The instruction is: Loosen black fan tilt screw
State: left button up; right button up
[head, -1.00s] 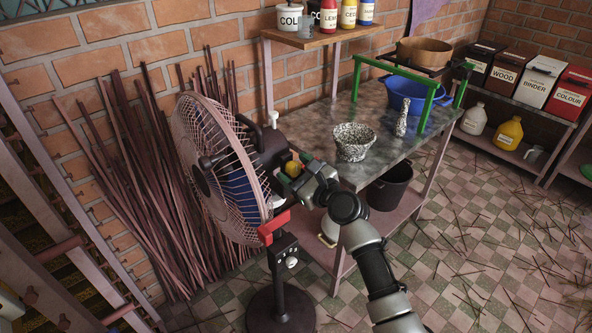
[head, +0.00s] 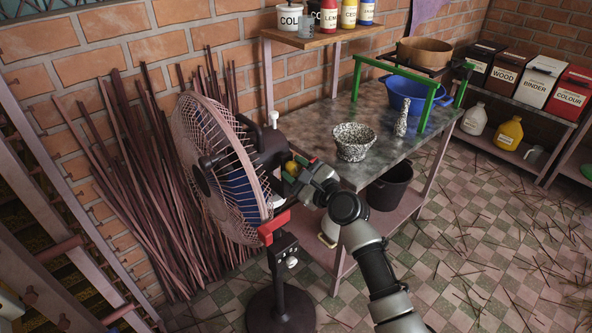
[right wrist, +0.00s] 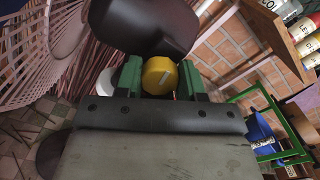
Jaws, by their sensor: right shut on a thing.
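A black pedestal fan with a round pinkish wire guard (head: 222,165) stands at left centre in the head view, its face turned left. A yellow knob (head: 291,167) sits below and behind the dark motor housing (head: 268,145); I take it for the tilt screw. My right gripper (head: 294,170) is shut on this knob. In the right wrist view the yellow knob (right wrist: 159,76), with a pale line on its face, sits between the two green fingers (right wrist: 160,80), under the dark housing (right wrist: 145,25). My left gripper is not in view.
A red bracket (head: 272,228) and a pale knob (head: 291,262) are on the fan's stand. A metal-topped table (head: 325,120) with a speckled bowl (head: 354,141) stands close behind my right gripper. Thin sticks (head: 150,190) lean on the brick wall behind the fan.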

jog(key=shift+f+n+b, duration=0.1)
jog(key=shift+n+b, duration=0.2)
jog(key=shift+n, duration=1.8)
jog(key=o, duration=0.9)
jog(key=v, duration=1.1)
jog(key=shift+a, duration=0.1)
